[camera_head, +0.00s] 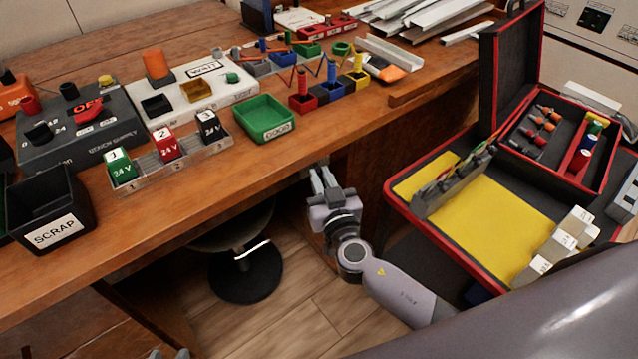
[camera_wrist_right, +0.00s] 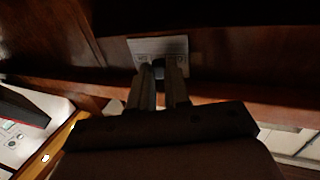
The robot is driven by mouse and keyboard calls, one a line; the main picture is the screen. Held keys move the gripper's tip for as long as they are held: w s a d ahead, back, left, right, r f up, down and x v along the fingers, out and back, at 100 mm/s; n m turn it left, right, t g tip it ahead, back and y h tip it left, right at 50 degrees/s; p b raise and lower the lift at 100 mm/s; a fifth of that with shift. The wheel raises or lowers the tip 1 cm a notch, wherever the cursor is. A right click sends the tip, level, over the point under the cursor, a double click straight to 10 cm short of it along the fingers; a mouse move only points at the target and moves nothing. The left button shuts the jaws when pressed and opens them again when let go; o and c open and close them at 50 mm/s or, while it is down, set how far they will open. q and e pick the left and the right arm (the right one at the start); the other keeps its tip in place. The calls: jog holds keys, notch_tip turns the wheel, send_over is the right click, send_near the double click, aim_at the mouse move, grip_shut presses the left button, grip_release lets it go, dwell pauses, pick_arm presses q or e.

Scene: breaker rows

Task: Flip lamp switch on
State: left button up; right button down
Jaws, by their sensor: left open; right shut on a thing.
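The lamp switch (camera_wrist_right: 158,68) shows in the right wrist view as a small dark piece in front of a pale plate (camera_wrist_right: 158,47) under the bench. My right gripper (camera_wrist_right: 160,80) has its fingertips on both sides of it and is shut on it. Whether the switch is up or down is too dark to tell. In the head view my right gripper (camera_head: 320,174) is below the front edge of the bench, with the plate and switch hidden there. My left gripper (camera_head: 169,354) shows only as grey tips at the bottom edge, open and empty, away from the bench.
The wooden bench (camera_head: 285,190) carries a bench supply (camera_head: 60,142), a numbered breaker row (camera_head: 168,165), a green tray (camera_head: 263,119) and a scrap bin (camera_head: 48,212). An open case (camera_head: 470,200) stands right. A stool (camera_head: 245,270) is below the bench.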

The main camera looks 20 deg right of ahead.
jog(key=n+y+b, duration=0.1)
jog(key=d+n+y, duration=0.1)
jog(key=y, duration=0.1)
jog(key=n+y+b, duration=0.1)
jog(key=y, duration=0.1)
jog(key=shift+w+d+f+g+b, duration=0.1)
jog(key=shift+d+f+g+b, duration=0.05)
jog(key=shift+d+g+b, duration=0.2)
jog(key=d+n+g+y, duration=0.1)
jog(key=n+y, duration=0.1)
jog(key=y, duration=0.1)
jog(key=w+d+n+g+y, duration=0.1)
jog(key=n+g+y, duration=0.1)
jog(key=y, duration=0.1)
jog(key=n+g+y, duration=0.2)
jog(key=shift+w+d+n+y, duration=0.35)
jog(key=shift+d+n+y, duration=0.05)
jog(key=shift+g, duration=0.25)
